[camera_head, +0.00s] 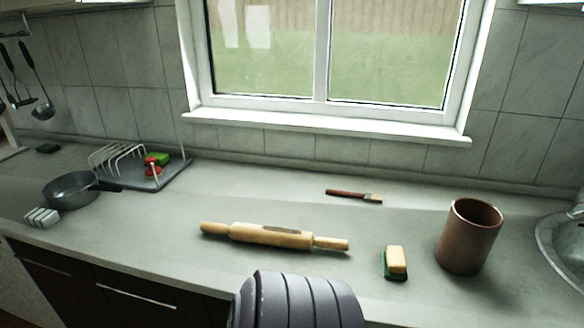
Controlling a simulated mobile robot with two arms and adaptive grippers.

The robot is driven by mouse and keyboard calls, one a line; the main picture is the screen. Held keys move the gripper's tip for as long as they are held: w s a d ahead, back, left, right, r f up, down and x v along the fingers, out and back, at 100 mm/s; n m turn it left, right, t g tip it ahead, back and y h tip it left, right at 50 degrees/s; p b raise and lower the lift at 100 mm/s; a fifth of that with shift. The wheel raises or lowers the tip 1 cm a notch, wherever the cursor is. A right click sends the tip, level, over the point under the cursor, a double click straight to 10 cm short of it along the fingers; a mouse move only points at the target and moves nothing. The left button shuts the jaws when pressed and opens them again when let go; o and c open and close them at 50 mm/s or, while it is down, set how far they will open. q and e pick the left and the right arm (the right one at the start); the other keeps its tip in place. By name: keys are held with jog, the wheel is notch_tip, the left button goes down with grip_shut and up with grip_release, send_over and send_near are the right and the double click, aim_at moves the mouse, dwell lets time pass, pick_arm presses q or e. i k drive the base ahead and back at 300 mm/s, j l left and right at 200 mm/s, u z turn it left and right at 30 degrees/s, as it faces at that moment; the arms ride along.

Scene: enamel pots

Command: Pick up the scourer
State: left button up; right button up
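A small block with a cream-yellow top and a green side or base (395,262) lies on the counter right of the rolling pin; it looks like a scourer or small brush. Neither is touched by anything of mine. A grey ribbed part of my own body shows at the bottom centre. Neither gripper is in view.
A wooden rolling pin (272,236) lies mid-counter, with a red-handled brush (353,195) behind it. A brown pot (468,237) stands right, before the sink (561,240). A dark pan (72,188) and a dish rack (150,178) with red and green items stand left.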

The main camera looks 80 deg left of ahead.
aim_at(394, 262)
jog(key=u, duration=2.85)
